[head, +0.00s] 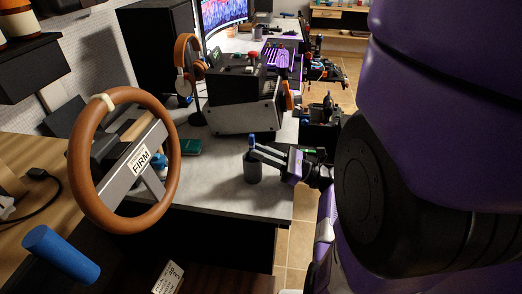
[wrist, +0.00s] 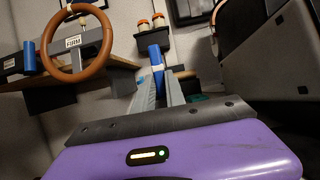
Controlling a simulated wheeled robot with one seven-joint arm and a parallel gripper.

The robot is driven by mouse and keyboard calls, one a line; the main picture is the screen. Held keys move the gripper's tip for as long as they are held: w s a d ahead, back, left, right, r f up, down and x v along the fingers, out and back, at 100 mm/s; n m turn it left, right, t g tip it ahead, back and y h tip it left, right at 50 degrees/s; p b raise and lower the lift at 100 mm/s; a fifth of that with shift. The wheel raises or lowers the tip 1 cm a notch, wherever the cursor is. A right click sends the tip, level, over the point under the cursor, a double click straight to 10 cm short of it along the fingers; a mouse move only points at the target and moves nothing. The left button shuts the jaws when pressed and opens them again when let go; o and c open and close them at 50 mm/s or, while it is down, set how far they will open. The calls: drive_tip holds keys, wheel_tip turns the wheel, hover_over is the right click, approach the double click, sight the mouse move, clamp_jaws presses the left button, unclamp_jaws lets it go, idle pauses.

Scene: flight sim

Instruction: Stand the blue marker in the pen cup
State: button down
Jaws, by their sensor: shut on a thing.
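The blue marker (head: 251,140) stands about upright at my fingertips in the head view, with its top showing above them. My gripper (head: 257,150) is shut on it, reaching in from the right. A dark grey pen cup (head: 253,170) stands on the desk directly below the fingertips. The marker's lower part is hidden, so I cannot tell how far it is inside the cup. In the wrist view the marker (wrist: 155,55) shows between the finger ends of my gripper (wrist: 159,82); the cup cannot be made out there.
A brown steering wheel (head: 78,165) stands at the left, with a blue cylinder (head: 60,254) below it. A grey equipment box (head: 243,103) and headphones on a stand (head: 190,65) are behind the cup. A teal box (head: 191,147) lies left of it. The desk (head: 215,190) is clear in front.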

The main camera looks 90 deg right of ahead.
drive_tip(key=shift+f, duration=0.3)
drive_tip(key=c, duration=1.3)
unclamp_jaws()
drive_tip(key=b+v, duration=0.1)
drive_tip(key=v, duration=0.6)
drive_tip(key=shift+s+f, duration=0.2)
drive_tip(key=shift+s, duration=0.1)
